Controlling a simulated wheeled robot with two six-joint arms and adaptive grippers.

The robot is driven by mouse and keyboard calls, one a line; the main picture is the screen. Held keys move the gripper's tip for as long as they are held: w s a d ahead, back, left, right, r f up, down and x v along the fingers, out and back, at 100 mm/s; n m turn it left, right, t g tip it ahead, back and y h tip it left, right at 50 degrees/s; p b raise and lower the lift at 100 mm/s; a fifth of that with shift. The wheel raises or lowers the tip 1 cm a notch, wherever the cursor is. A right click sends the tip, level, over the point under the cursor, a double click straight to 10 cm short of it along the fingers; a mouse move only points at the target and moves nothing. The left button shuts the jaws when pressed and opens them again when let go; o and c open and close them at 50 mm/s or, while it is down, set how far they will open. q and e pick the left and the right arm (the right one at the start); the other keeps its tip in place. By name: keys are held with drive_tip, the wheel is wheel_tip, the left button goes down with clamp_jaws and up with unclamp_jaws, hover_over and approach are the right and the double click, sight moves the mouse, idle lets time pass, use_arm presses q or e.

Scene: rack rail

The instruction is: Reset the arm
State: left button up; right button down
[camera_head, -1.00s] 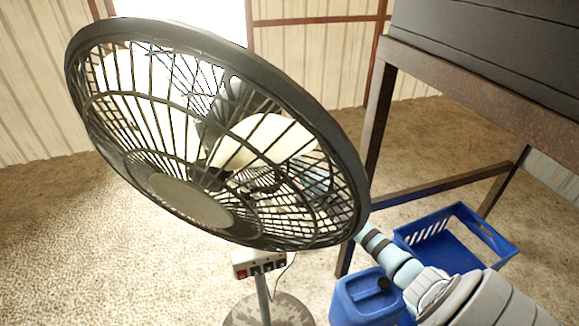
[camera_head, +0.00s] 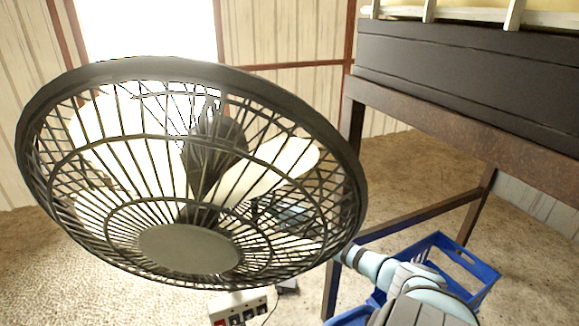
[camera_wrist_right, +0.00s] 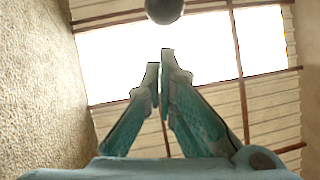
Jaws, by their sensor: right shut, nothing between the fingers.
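My right arm (camera_head: 400,280) comes in at the lower right of the head view, and its far end passes behind the fan's rim. Something pale teal shows dimly through the fan's grille; I cannot tell for sure that it is my gripper. In the right wrist view my right gripper (camera_wrist_right: 163,75) points away, with its teal fingers meeting at the tips and nothing between them. My left arm and gripper are not in view.
A large black pedestal fan (camera_head: 185,248) fills the left and middle. A power strip (camera_head: 240,307) sits below it. A blue crate (camera_head: 470,262) lies on the floor at right, under a dark rack (camera_head: 470,85). A dark round object (camera_wrist_right: 165,10) shows in the wrist view.

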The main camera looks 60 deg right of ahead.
drive_tip(key=s+d+f+p, duration=0.1)
drive_tip(key=s+p, duration=0.3)
drive_tip(key=s, duration=0.7)
drive_tip(key=shift+s+d+f, duration=0.3)
drive_tip(key=shift+d+f, duration=0.1)
